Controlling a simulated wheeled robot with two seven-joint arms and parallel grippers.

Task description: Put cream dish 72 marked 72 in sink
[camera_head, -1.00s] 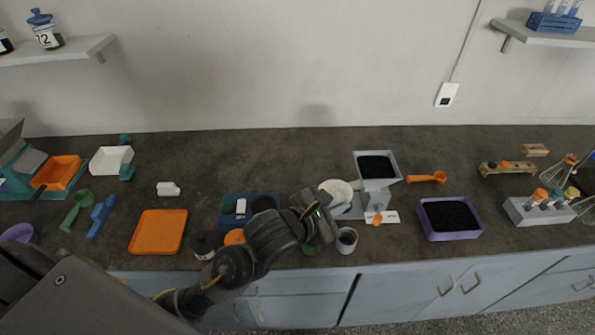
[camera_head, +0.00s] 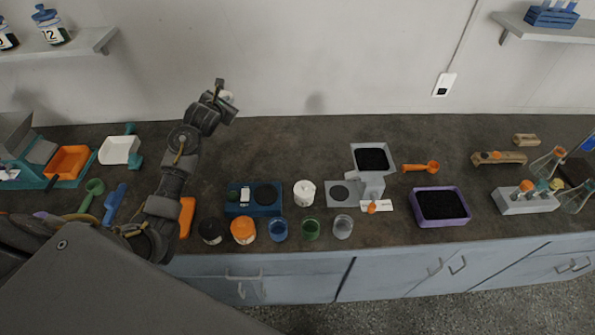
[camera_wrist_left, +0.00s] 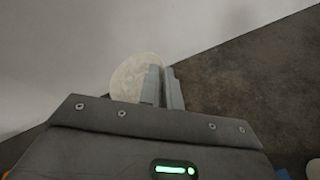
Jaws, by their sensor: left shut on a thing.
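My left gripper (camera_head: 219,92) is raised high over the back of the bench, close to the wall. It is shut on a round cream dish (camera_head: 228,97), mostly hidden behind the gripper in the head view. In the left wrist view the dish (camera_wrist_left: 132,78) shows as a pale disc beside the closed fingers (camera_wrist_left: 164,86). No marking on it can be read. No sink shows in these views. My right gripper is not in view.
A grey plate (camera_head: 343,193) with a dark round pan stands below a hopper of black grains (camera_head: 372,160). Several small jars line the front edge, with a white jar (camera_head: 305,193) behind them. A purple tray (camera_head: 440,222) is at the right. The back middle bench is clear.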

